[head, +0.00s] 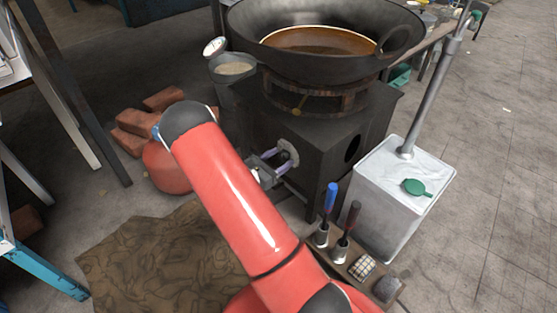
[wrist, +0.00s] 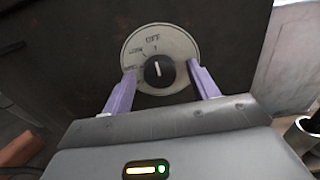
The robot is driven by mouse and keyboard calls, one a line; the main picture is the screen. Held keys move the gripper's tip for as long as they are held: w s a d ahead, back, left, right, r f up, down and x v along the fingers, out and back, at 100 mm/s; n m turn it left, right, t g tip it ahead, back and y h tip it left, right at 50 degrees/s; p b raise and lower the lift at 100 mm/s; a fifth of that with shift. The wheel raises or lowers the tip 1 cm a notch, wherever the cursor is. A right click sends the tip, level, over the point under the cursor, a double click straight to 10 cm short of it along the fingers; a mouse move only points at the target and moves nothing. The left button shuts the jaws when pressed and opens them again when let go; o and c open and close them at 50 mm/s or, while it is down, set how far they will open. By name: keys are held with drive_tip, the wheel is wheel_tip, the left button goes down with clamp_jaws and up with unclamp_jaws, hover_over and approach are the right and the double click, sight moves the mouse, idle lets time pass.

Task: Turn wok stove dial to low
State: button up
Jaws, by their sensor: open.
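The wok stove (head: 315,140) is a dark box with a large wok (head: 320,40) on top. Its dial (wrist: 158,70) is a black knob on a round pale plate marked OFF at the top, with further markings at the upper left and left. The knob's white line points nearly straight up toward OFF. In the head view the dial (head: 288,154) is on the stove's front, partly behind my gripper. My gripper (wrist: 162,80) is open, its purple fingers on the left and right of the knob with visible gaps. Whether the tips reach the plate is unclear.
A white metal can (head: 395,195) with a green cap stands right of the stove. A small low shelf (head: 375,275) with blue- and black-handled tools is in front. Bricks (head: 140,125) and a red rounded object (head: 168,168) lie left. A brown cloth (head: 160,260) covers the floor.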

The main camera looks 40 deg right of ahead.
drive_tip(key=c, duration=1)
drive_tip(key=n+p, duration=0.2)
drive_tip(key=n, duration=0.1)
drive_tip(key=shift+r+p, duration=0.15)
drive_tip(key=shift+p, duration=0.15)
drive_tip(key=n+p, duration=0.3)
drive_tip(key=n, duration=0.1)
drive_tip(key=shift+n, duration=0.3)
drive_tip(key=o, duration=1)
